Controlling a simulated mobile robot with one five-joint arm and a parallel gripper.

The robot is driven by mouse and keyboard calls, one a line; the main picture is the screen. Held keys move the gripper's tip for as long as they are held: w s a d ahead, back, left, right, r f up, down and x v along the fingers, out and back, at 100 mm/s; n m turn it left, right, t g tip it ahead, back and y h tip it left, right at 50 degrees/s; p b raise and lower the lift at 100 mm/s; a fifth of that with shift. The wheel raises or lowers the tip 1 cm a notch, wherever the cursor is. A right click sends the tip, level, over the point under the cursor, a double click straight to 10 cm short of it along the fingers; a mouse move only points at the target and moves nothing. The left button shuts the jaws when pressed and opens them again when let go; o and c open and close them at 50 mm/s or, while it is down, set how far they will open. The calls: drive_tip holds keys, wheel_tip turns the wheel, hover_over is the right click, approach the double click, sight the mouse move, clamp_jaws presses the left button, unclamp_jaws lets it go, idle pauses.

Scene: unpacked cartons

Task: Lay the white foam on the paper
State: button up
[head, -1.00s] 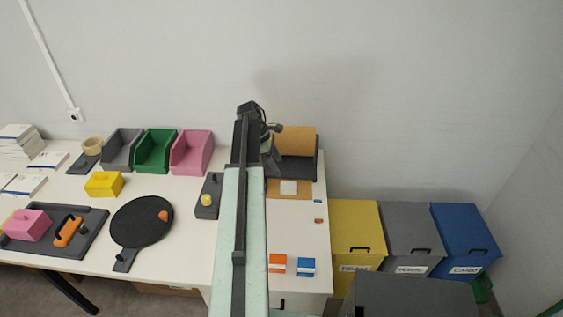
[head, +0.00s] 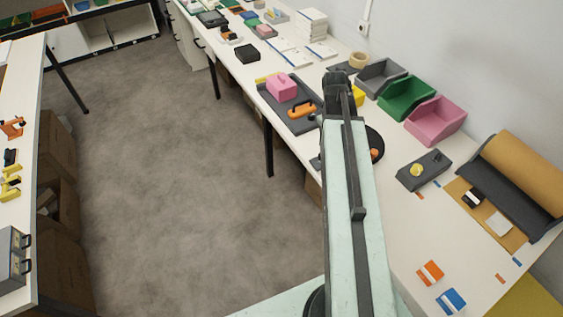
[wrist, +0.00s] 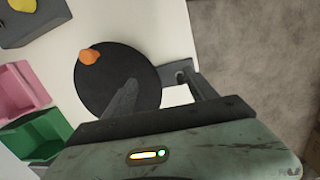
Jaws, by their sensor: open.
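A small white flat piece (head: 498,223), which looks like the white foam, lies on the brown paper sheet (head: 515,239) at the right of the head view. The paper runs out from a brown roll (head: 522,165) in a dark holder. A small black-and-white item (head: 473,197) lies beside the white piece on the paper. My gripper (head: 338,82) is far to the left of the paper, above the table. In the wrist view my gripper (wrist: 160,82) is open and empty over the black round paddle (wrist: 110,75). Neither foam nor paper shows there.
An orange piece (wrist: 89,56) lies on the paddle. Grey (head: 381,77), green (head: 407,97) and pink (head: 436,120) bins stand along the wall. A grey block with a yellow knob (head: 424,170) lies between the bins and paper. Orange (head: 430,272) and blue (head: 451,300) boxes are near the front.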

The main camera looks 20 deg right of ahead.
drive_tip(key=w+a+y, duration=0.1)
drive_tip(key=a, duration=2.8)
drive_tip(key=shift+w+m+t, duration=0.2)
drive_tip(key=shift+m+t, duration=0.1)
drive_tip(key=shift+t, duration=0.1)
drive_tip(key=shift+f, duration=0.1)
